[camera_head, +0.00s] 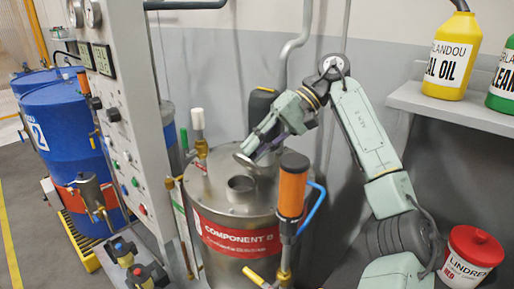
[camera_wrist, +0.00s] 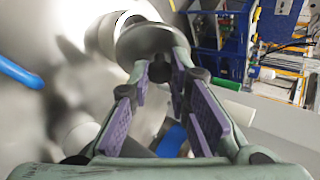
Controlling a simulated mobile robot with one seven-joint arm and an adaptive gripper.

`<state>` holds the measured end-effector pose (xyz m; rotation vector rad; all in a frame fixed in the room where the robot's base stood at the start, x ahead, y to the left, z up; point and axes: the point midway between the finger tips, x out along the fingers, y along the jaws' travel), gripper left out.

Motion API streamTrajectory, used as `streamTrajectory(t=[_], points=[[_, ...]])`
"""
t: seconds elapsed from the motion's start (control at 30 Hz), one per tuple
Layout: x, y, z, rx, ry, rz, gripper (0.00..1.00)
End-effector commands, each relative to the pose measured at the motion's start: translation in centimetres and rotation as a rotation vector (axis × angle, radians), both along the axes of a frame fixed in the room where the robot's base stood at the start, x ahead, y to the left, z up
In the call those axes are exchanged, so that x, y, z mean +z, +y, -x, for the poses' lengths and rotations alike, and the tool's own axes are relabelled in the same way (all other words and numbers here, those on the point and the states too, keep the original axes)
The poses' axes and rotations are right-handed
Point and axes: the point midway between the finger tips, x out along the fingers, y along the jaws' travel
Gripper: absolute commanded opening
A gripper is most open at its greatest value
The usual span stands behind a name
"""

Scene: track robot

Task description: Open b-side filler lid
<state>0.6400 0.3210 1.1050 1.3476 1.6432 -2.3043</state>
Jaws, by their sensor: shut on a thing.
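The steel tank with the red "COMPONENT B" label (camera_head: 237,235) stands in the middle of the head view. Its short filler neck (camera_head: 241,186) shows uncovered on the tank top. The round metal filler lid (camera_head: 243,161) is tilted above and behind the neck, apart from its mouth. In the wrist view, the lid (camera_wrist: 145,38) is a grey disc just beyond my fingertips. My gripper (camera_head: 254,147) comes from the upper right and is shut on the lid's small knob; its purple-padded fingers meet there in the wrist view (camera_wrist: 160,71). The lid's far side is hidden.
An orange cylinder (camera_head: 293,185) with a blue hose stands at the tank's front right. A control panel (camera_head: 125,110) is close on the left. A shelf (camera_head: 450,107) with bottles and a red-lidded bucket (camera_head: 470,257) are at right. The wall is behind my arm.

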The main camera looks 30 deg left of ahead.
Motion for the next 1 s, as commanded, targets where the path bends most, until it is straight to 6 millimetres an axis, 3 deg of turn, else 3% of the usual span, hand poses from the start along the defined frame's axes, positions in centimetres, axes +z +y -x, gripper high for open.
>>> streamTrajectory(t=[0.2,0.23,0.5,1.0], points=[[0.01,0.02,-0.01,-0.001,0.000,0.000,0.00],[0.01,0.02,-0.01,-0.001,0.000,0.000,0.19],[-0.01,0.00,0.01,0.000,-0.002,0.000,0.37],[0.00,0.00,0.02,0.000,-0.003,0.001,0.38]])
